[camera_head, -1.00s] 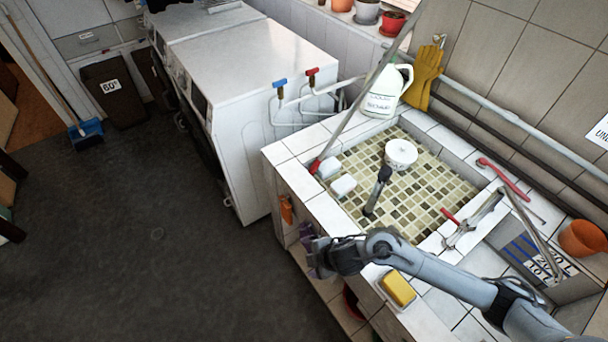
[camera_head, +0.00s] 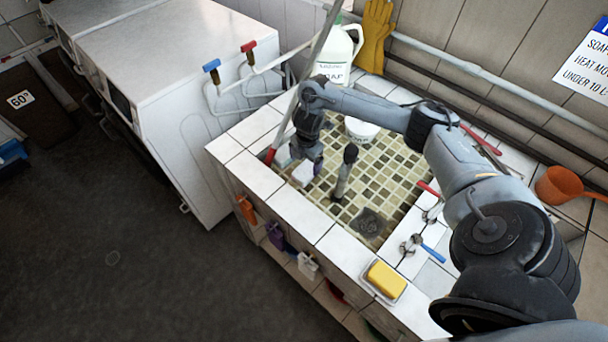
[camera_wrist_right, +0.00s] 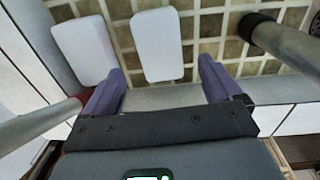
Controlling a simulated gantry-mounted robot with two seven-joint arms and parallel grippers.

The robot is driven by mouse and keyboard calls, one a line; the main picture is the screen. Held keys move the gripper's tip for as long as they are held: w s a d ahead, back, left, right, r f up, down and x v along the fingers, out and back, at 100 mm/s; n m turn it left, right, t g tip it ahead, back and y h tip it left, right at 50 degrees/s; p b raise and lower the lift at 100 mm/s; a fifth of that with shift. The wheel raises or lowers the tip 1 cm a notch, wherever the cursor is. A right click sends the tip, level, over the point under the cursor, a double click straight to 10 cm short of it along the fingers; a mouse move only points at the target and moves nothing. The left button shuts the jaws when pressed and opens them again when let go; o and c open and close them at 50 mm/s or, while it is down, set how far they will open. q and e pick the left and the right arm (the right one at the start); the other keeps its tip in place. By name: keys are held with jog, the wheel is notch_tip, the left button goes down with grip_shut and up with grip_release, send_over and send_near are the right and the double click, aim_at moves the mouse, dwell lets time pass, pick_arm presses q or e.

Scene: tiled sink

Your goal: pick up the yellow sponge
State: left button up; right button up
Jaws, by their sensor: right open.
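The yellow sponge (camera_head: 384,279) lies on a small white dish (camera_head: 369,284) on the tiled front ledge of the sink. My right gripper (camera_head: 310,158) is over the far left part of the basin, well away from the sponge. In the right wrist view its purple fingers (camera_wrist_right: 160,82) are open. One white block (camera_wrist_right: 157,45) shows ahead of the gap between them; I cannot tell if they touch it. The sponge is outside the right wrist view. My left gripper is in neither view.
A second white block (camera_wrist_right: 84,50) lies beside the first. A dark upright post (camera_head: 344,172) and a white bowl (camera_head: 361,130) stand in the basin. A white jug (camera_head: 337,54) stands behind. Tools (camera_head: 424,247) lie on the right ledge.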

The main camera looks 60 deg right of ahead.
aim_at(305, 170)
jog(key=shift+f+b, duration=0.35)
jog(key=shift+f, duration=0.95)
jog(key=shift+d+f+p, duration=0.1)
jog(key=shift+f+p, duration=0.2)
jog(key=shift+w+f, duration=0.1)
jog(key=shift+f, duration=1.35)
jog(key=c, duration=1)
jog(key=shift+d, duration=0.1)
jog(key=shift+r, duration=0.15)
jog(key=shift+r, duration=0.3)
notch_tip(305, 170, up, 8)
jog(key=shift+p, duration=1)
jog(key=shift+r, duration=0.6)
